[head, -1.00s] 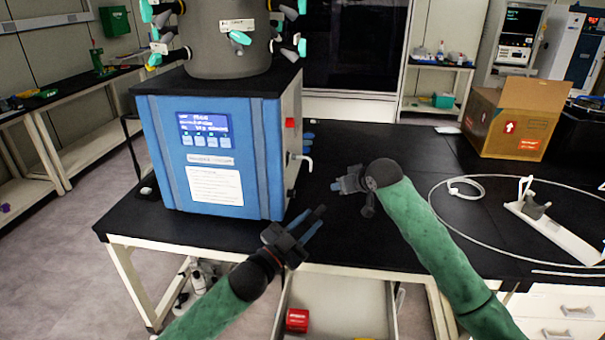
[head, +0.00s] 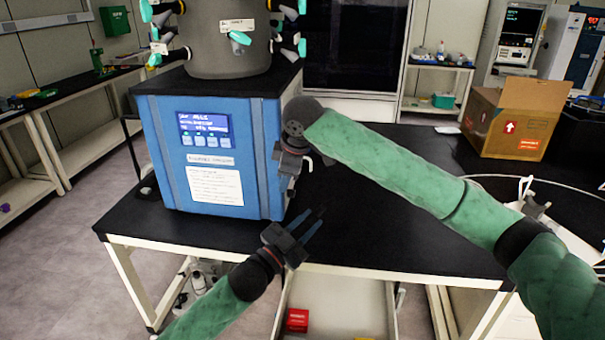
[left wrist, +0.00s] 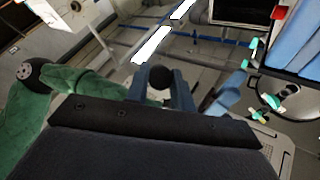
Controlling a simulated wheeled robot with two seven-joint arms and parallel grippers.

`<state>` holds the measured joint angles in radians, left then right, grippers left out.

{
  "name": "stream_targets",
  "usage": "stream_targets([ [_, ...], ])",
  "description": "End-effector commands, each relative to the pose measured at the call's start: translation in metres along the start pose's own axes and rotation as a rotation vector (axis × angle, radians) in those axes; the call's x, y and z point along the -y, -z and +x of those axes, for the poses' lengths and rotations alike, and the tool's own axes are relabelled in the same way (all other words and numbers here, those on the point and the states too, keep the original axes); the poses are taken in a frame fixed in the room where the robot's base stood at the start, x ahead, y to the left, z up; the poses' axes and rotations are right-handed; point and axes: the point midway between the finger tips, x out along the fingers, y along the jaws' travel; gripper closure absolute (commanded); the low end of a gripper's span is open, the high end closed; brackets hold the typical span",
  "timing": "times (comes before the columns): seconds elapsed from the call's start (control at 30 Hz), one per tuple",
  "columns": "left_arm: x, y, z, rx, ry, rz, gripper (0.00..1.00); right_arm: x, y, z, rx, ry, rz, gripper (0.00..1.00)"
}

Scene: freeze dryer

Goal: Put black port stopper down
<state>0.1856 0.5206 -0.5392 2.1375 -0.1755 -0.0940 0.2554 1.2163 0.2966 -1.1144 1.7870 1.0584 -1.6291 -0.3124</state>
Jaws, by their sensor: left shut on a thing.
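The black port stopper (left wrist: 160,78) shows in the left wrist view as a dark round end between the two fingers of my left gripper (left wrist: 168,92). In the head view my left gripper (head: 310,225) is shut on it, in front of the bench's front edge region; the stopper is hard to make out there against the black top. My right gripper (head: 290,165) is beside the right side of the blue freeze dryer (head: 215,160). Its fingers are partly hidden and small, so I cannot tell whether they are open.
The black bench top (head: 400,220) is clear in the middle, under my right arm. A cardboard box (head: 512,120) stands at the back right. An open drawer (head: 340,300) with a red box (head: 297,320) is below the front edge. Ports ring the grey chamber (head: 228,45).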

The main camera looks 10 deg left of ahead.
Motion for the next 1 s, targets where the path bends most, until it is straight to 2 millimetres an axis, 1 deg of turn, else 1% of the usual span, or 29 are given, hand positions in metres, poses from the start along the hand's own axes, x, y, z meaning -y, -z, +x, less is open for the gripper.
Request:
stream_targets([
  [0.03, 0.000, 0.000, 0.000, 0.000, 0.000, 0.000, 1.00, 0.003, 0.003, -0.006, 0.032, 0.010, -0.046, 0.60],
  [0.27, 0.000, 0.000, 0.000, 0.000, 0.000, 0.000, 1.00, 0.023, 0.003, -0.024, 0.184, 0.090, -0.254, 0.60],
  [0.43, 0.000, 0.000, 0.000, 0.000, 0.000, 0.000, 1.00, 0.035, -0.003, -0.040, 0.303, 0.158, -0.394, 0.60],
  [0.6, 0.000, 0.000, 0.000, 0.000, 0.000, 0.000, 1.00, 0.043, -0.013, -0.056, 0.421, 0.232, -0.516, 0.60],
  [0.8, 0.000, 0.000, 0.000, 0.000, 0.000, 0.000, 1.00, 0.048, -0.025, -0.072, 0.519, 0.302, -0.606, 0.60],
  [1.0, 0.000, 0.000, 0.000, 0.000, 0.000, 0.000, 1.00, 0.050, -0.030, -0.077, 0.558, 0.335, -0.640, 0.60],
])
